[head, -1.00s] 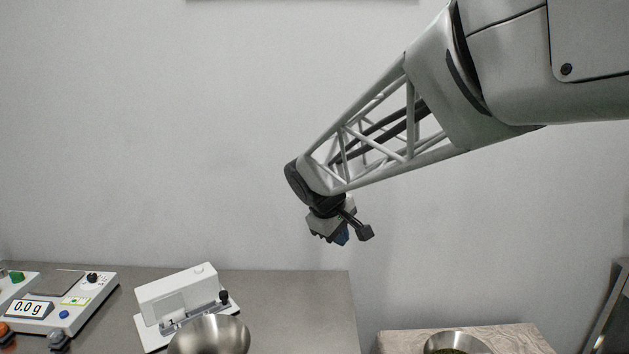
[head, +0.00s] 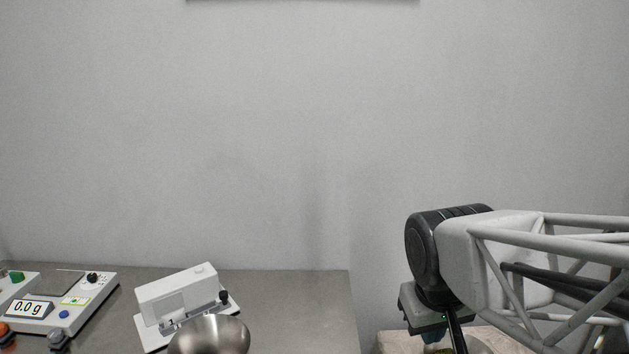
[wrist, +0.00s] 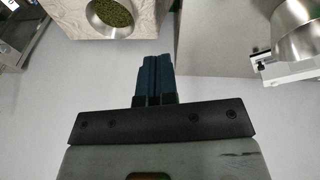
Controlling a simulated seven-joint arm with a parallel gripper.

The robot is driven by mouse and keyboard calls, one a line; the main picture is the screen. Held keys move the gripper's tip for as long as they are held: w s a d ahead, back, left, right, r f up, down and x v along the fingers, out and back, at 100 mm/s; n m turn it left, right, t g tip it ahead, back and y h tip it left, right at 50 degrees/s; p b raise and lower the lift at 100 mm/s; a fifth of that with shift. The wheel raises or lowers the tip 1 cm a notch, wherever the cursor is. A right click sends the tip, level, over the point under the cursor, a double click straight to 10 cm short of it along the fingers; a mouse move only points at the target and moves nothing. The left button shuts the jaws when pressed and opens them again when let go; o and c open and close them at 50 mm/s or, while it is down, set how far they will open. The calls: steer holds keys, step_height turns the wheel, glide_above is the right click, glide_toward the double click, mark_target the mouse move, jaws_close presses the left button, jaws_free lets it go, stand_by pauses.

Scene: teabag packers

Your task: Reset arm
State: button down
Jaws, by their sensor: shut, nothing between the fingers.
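My gripper (wrist: 154,80) is in the middle of the wrist view, its blue fingers shut together with nothing between them. In the head view my gripper (head: 432,340) hangs below my wrist at the lower right, partly cut off by the bottom edge and partly behind my arm. My arm comes in from the right edge. The gripper is by the wooden stand at the right and touches nothing that I can see.
A grey table (head: 300,310) holds a scale (head: 62,305) reading 0.0 g, a white sealer-like device (head: 178,292) and a metal bowl (head: 208,337). The wooden stand (head: 395,342) is mostly hidden; in the wrist view a bowl of green granules (wrist: 115,30) sits on it.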

steer(key=s+d+f+m, duration=0.1)
steer(key=s+f, duration=0.1)
steer(key=s, duration=0.4)
steer(key=shift+m+y, duration=0.4)
stand_by(0.8)
